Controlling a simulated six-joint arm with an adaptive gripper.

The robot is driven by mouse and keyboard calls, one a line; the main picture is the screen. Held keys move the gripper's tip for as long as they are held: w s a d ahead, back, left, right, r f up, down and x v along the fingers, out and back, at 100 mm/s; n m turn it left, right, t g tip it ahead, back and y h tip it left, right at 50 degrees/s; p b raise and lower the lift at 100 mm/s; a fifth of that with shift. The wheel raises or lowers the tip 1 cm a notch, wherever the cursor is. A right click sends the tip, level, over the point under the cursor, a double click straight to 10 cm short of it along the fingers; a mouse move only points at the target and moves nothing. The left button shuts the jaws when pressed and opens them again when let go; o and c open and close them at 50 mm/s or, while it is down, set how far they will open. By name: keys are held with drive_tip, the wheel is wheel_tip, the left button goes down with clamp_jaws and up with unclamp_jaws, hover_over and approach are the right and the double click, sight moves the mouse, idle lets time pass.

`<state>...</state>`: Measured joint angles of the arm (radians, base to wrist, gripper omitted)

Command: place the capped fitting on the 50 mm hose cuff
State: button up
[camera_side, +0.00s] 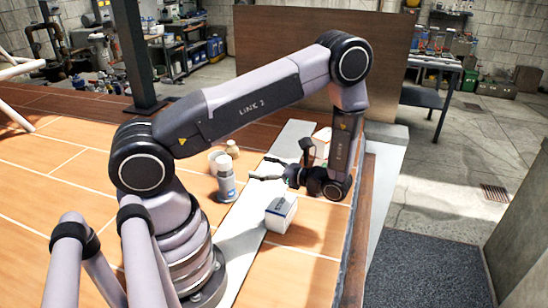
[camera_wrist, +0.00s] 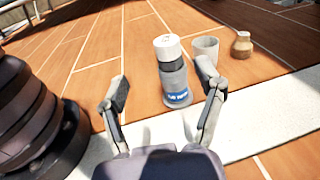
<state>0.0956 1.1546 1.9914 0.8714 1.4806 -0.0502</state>
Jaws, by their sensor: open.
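A grey, bottle-like cylinder with a white cap and a blue label (camera_wrist: 177,88) stands upright on the wood deck; it also shows in the side view (camera_side: 227,183). It may be the capped fitting. A pale, open-topped, cup-like piece (camera_wrist: 205,47) stands behind it to the right, and also shows partly hidden in the side view (camera_side: 214,156). It may be the hose cuff, but I cannot tell. My gripper (camera_wrist: 162,72) is open and empty, its fingers spread either side of the cylinder in the wrist view. In the side view my gripper (camera_side: 262,169) is apart from the cylinder, to its right.
A small brown jar with a pale lid (camera_wrist: 242,44) stands beside the cup-like piece. A white and blue box (camera_side: 281,213) sits on the pale strip (camera_side: 245,225) nearer the side camera. A brown panel (camera_side: 290,55) rises behind. The deck left of the cylinder is clear.

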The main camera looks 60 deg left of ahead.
drive_tip(key=s+d+r+n+t+h, duration=0.3)
drive_tip(key=d+r+t+h, duration=0.1)
drive_tip(key=r, duration=0.5)
drive_tip(key=s+d+r+n+t+h, duration=0.4)
drive_tip(key=r+t+h, duration=0.1)
drive_tip(key=r, duration=0.4)
drive_tip(key=s+d+r+n+t+h, duration=0.3)
drive_tip(key=d+r+t+h, duration=0.1)
drive_tip(key=r, duration=0.5)
drive_tip(key=shift+s+d+r+n+t+h, duration=0.25)
drive_tip(key=shift+t+h, duration=0.25)
drive_tip(key=shift+t, duration=0.7)
